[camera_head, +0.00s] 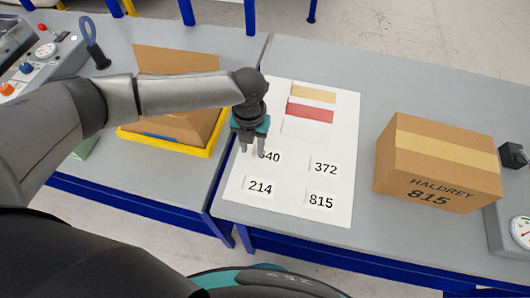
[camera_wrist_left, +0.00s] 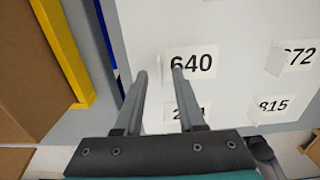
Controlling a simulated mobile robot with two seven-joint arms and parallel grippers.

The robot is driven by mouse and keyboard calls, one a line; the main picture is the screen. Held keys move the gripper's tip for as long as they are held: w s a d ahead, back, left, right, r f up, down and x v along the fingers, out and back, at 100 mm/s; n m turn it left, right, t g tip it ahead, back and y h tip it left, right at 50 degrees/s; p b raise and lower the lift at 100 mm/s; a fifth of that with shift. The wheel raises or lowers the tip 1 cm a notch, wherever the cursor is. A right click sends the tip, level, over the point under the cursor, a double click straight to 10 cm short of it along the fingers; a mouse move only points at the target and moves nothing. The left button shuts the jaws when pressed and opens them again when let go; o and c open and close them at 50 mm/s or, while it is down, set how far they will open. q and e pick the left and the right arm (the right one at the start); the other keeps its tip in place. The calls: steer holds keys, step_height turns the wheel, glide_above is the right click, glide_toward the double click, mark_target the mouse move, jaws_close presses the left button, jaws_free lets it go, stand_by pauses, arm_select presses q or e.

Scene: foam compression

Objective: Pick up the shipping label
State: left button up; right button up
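White shipping labels lie on a white sheet (camera_head: 285,213) on the table: 640 (camera_head: 270,156), 372 (camera_head: 325,168), 214 (camera_head: 259,187) and 815 (camera_head: 320,200). My left gripper (camera_head: 253,150) is open and empty, pointing down over the 640 label and partly hiding it. In the left wrist view, the 640 label (camera_wrist_left: 192,63) shows at the tips of the spread fingers (camera_wrist_left: 158,73), mostly towards the right finger. The 815 label (camera_wrist_left: 273,104) lies further right; the 214 label is partly behind the right finger. I cannot tell whether the fingertips touch the sheet. My right gripper is not in view.
A taped cardboard box (camera_head: 435,165) marked HALDREY 815 stands right of the sheet. A yellow strip (camera_head: 313,94) and a red strip (camera_head: 310,112) lie at the sheet's top. Left, an open carton (camera_head: 180,65) stands in a yellow frame (camera_head: 172,144). Devices stand at both sides.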

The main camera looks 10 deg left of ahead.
arm_select(q)
jaws_close()
stand_by(0.7)
